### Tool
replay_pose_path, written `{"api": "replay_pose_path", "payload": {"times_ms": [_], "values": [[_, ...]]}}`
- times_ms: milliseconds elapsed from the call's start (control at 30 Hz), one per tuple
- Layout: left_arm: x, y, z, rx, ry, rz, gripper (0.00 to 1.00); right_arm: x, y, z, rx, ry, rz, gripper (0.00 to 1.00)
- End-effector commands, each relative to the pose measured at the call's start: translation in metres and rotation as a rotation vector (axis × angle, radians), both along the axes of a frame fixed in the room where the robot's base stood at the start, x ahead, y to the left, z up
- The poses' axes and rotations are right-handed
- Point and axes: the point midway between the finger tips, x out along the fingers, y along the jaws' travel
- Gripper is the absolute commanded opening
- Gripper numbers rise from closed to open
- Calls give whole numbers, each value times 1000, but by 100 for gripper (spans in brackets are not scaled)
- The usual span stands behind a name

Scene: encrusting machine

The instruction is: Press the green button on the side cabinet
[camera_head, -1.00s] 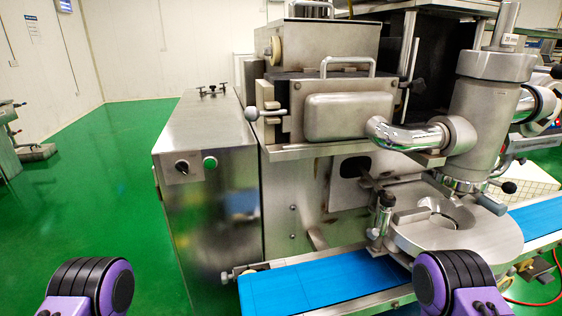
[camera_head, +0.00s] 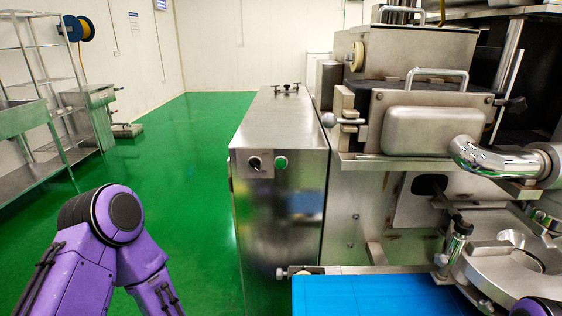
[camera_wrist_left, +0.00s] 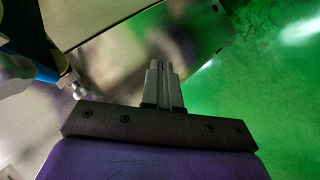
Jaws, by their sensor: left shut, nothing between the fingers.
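The green button (camera_head: 281,162) is a small round button on the upper front face of the steel side cabinet (camera_head: 278,225). A black knob (camera_head: 254,163) sits just left of it. My left arm is at the lower left of the head view, but its gripper is out of that view. In the left wrist view my left gripper (camera_wrist_left: 161,64) is shut with nothing between its fingers. Its tips show against a steel surface, with green floor to the right. The green button cannot be made out in the wrist view. My right gripper is not in view.
The encrusting machine (camera_head: 425,130) stands right of the cabinet. A blue conveyor belt (camera_head: 370,296) juts out below it, with a small knob (camera_head: 281,273) at its left end. Steel shelving (camera_head: 50,100) stands at the far left. Green floor (camera_head: 185,165) is clear between.

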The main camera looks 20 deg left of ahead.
Motion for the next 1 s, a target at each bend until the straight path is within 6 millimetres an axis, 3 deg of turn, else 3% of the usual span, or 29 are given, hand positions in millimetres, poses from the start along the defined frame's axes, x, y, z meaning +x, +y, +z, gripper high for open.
{"api": "replay_pose_path", "payload": {"times_ms": [33,200,400,500,600,700,1000], "values": [[22,-8,29,-61,-82,1,0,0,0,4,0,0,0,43],[79,-28,133,-260,-369,-22,0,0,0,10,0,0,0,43],[112,-33,263,-450,-701,-71,0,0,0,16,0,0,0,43],[115,-30,313,-514,-828,-94,0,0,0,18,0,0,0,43],[114,-27,346,-553,-912,-114,0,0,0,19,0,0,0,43],[113,-26,361,-571,-952,-125,0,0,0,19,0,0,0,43],[112,-26,363,-574,-958,-128,0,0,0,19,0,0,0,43]]}}
